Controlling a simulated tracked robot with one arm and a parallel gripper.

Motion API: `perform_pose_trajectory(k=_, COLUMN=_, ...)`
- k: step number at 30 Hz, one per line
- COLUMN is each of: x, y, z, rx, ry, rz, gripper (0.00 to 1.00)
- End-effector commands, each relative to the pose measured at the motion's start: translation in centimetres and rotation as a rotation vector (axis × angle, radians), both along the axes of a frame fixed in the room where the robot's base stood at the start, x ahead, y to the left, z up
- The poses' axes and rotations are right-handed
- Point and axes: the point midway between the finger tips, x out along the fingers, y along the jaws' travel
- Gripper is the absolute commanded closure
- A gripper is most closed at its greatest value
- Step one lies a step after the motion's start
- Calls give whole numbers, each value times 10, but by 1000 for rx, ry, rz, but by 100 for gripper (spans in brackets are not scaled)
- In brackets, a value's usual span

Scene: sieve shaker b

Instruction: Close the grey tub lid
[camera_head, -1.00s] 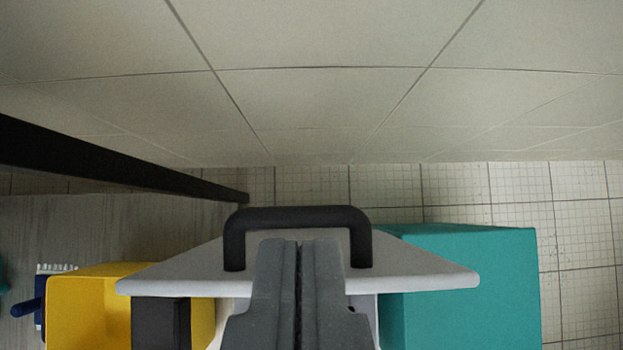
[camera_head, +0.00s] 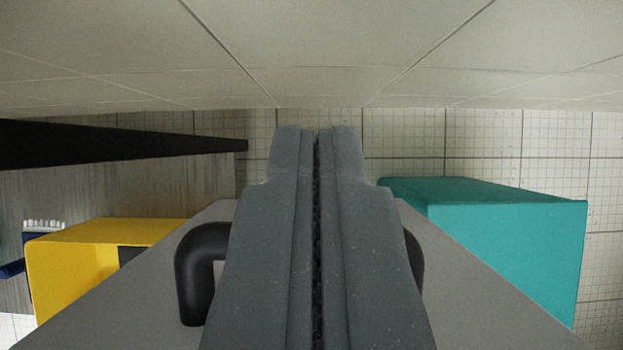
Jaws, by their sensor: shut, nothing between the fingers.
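The grey lid (camera_head: 470,290) is a broad flat panel at the bottom centre, close to the camera and widening toward me. Its black handle (camera_head: 190,280) rises from it, with its left bend showing left of my gripper and a sliver on the right. My gripper (camera_head: 318,130) is shut and empty, its fingers pressed together. It covers the middle of the lid and handle in the picture; I cannot tell whether it touches them. The tub under the lid is hidden.
A yellow box (camera_head: 75,275) stands to the left, a teal box (camera_head: 510,235) to the right. A black bar (camera_head: 110,145) reaches in from the left edge. A blue-and-white brush-like object (camera_head: 42,225) is at far left. A tiled wall (camera_head: 480,140) lies behind.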

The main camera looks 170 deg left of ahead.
Motion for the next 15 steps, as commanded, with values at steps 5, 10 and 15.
perform_pose_trajectory(k=5, x=9, y=0, z=-18, rx=0, ry=2, rz=0, gripper=100)
perform_pose_trajectory(k=10, x=16, y=0, z=-24, rx=-1, ry=0, rz=-1, gripper=100)
perform_pose_trajectory(k=15, x=20, y=0, z=-32, rx=0, ry=1, rz=0, gripper=100)
